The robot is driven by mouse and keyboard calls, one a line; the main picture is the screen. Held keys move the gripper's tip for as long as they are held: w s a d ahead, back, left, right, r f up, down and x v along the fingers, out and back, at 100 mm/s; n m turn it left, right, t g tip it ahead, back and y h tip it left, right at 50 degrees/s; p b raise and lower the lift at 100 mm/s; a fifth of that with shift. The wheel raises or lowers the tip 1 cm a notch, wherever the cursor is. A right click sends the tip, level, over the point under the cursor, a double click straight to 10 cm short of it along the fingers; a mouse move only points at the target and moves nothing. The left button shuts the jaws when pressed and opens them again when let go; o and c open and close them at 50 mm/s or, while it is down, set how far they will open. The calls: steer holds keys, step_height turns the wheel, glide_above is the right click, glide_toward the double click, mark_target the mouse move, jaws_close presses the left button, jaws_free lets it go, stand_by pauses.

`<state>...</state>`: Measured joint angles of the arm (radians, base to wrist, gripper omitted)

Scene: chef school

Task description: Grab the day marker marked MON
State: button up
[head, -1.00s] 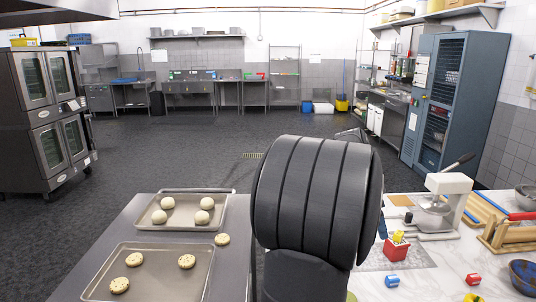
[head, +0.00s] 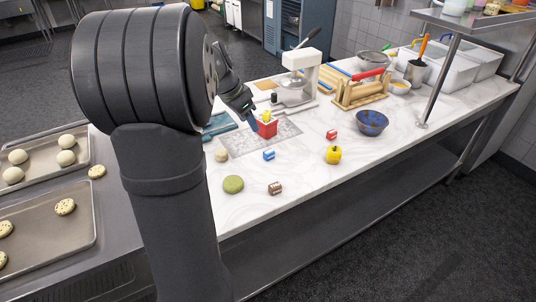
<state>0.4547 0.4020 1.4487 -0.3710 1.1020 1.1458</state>
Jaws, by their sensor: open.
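Several small blocks that look like day markers lie on the white marble counter (head: 310,172). One is blue (head: 269,155), one is red (head: 331,135) and one is brown (head: 275,188). Their lettering is too small to read, so I cannot tell which is marked MON. A red container (head: 267,128) with something yellow in it stands upright behind the blue block, on a grey mat. My gripper (head: 250,112) is open, just left of the red container and above the counter; whether it touches the container is unclear. My arm hides the counter's left part.
A yellow pepper-like item (head: 333,154), a blue bowl (head: 371,122) and a green disc (head: 233,184) stand around the blocks. A white mixer-like machine (head: 301,75) and a wooden rack (head: 361,91) are behind. A post (head: 439,85) holds a shelf at right.

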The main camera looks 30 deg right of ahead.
glide_above(269, 151)
steer(key=a, duration=0.3)
step_height(269, 151, down, 10)
steer(key=shift+a+f, duration=0.15)
steer(key=shift+f, duration=0.05)
steer(key=shift+d+x, duration=0.15)
steer(key=shift+x, duration=1.15)
steer(key=shift+d+x, duration=0.2)
steer(key=shift+x, duration=1.1)
steer(key=shift+s+r, duration=0.15)
steer(key=c, duration=1.1)
steer(key=shift+o, duration=0.2)
steer(key=shift+r, duration=0.1)
